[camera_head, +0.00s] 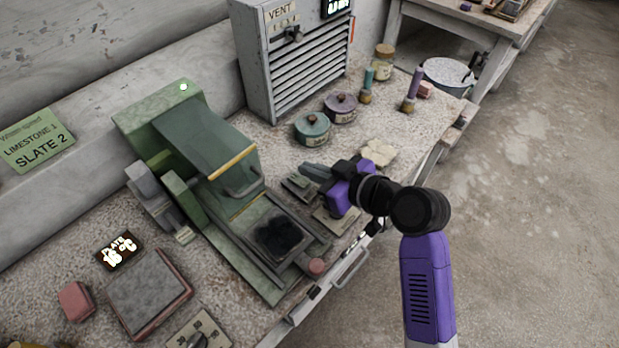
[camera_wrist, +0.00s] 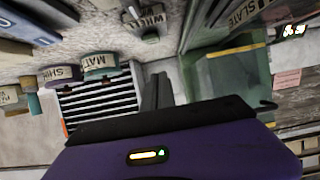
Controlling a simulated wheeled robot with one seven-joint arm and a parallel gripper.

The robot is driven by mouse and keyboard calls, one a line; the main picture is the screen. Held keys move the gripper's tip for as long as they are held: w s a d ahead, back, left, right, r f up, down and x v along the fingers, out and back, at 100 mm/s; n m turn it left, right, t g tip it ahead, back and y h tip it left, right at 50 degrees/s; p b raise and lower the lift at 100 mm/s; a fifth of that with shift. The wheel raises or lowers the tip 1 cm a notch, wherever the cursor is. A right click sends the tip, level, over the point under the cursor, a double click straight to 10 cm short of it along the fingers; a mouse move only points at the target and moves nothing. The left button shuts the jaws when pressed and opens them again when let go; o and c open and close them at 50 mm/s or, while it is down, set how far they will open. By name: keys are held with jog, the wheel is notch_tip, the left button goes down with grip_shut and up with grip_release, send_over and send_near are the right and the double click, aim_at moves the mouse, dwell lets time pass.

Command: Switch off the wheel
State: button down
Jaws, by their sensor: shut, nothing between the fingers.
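A small block with a lever-like part, labelled WHEEL (camera_wrist: 150,22), is at the top of the wrist view. A small grey-green box (camera_head: 300,187) beside the machine appears to be the same switch. My gripper (camera_head: 308,169) is shut and empty, just above and beside that box. Its fingers (camera_wrist: 157,92) point forward. Contact cannot be told. The wheel itself is not clearly visible.
A vent cabinet (camera_head: 292,60) stands behind. Two lidded pots, green (camera_head: 312,130) and purple (camera_head: 341,107), stand near my gripper. A heating plate (camera_head: 148,290) with a display (camera_head: 119,250) is at the lower left. Open floor (camera_head: 530,200) lies at the right.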

aim_at(302, 182)
jog(key=shift+w+a+f, duration=0.1)
jog(key=shift+f, duration=1.05)
jog(key=shift+w+a+f, duration=0.1)
jog(key=shift+f, duration=1.05)
jog(key=b, duration=0.2)
jog(key=f+b, duration=0.1)
jog(key=b, duration=0.1)
jog(key=shift+s+d+f+t+y, duration=0.1)
jog(key=shift+s+f+t+y, duration=0.05)
jog(key=shift+f+t+y, duration=0.2)
jog(key=shift+r+p, duration=0.4)
jog(key=shift+r, duration=0.15)
jog(key=shift+r+p, duration=0.5)
jog(key=shift+r, duration=0.25)
jog(key=shift+r, duration=0.1)
